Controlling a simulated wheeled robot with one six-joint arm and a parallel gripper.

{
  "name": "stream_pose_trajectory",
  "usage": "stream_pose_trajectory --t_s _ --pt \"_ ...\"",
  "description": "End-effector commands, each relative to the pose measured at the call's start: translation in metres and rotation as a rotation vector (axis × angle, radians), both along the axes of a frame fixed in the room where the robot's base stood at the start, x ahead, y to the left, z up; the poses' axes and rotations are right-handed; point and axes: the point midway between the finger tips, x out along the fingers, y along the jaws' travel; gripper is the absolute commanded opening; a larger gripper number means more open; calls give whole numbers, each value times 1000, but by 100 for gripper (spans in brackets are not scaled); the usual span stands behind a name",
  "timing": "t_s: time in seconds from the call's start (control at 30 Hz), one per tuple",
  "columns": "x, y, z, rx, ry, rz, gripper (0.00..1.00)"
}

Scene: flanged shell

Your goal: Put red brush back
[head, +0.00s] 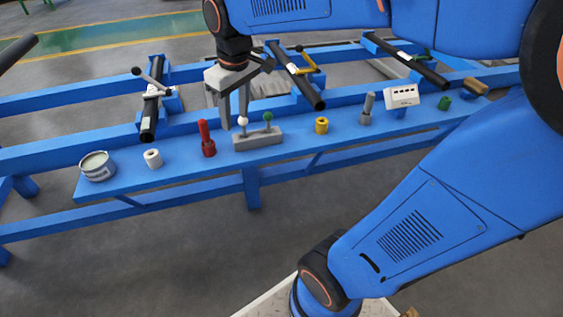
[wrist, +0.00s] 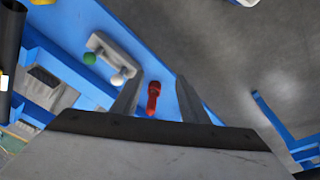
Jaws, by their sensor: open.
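The red brush (head: 207,140) stands upright on the blue shelf, with a thin upper part and a wider dark red base. In the wrist view the red brush (wrist: 153,98) shows in the gap between my fingers, beyond them. My gripper (head: 235,121) is open and points down, a little right of the brush in the head view. Its two fingers also show in the wrist view (wrist: 159,80), with nothing held. A grey block (head: 258,140) with a white knob and a green knob stands right of the brush.
On the shelf (head: 200,178), a paint can (head: 97,167) and white roll (head: 152,158) stand left of the brush. A yellow ring (head: 321,126), grey cylinder (head: 367,108), white box (head: 402,96) and green piece (head: 444,103) stand to the right. Black bars with clamps lie behind.

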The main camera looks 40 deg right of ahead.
Motion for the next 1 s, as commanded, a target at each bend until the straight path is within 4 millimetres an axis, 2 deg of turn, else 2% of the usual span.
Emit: stream_pose_trajectory --t_s 0.03,0.2,0.5,0.7,1.0 --pt "-17 -4 0 6 -21 -25 41" --pt "-65 -12 -8 26 -79 -111 41" --pt "-138 -23 -36 66 -176 -252 41" --pt "-163 -25 -52 85 -213 -307 41" --pt "-169 -26 -56 89 -221 -321 41"
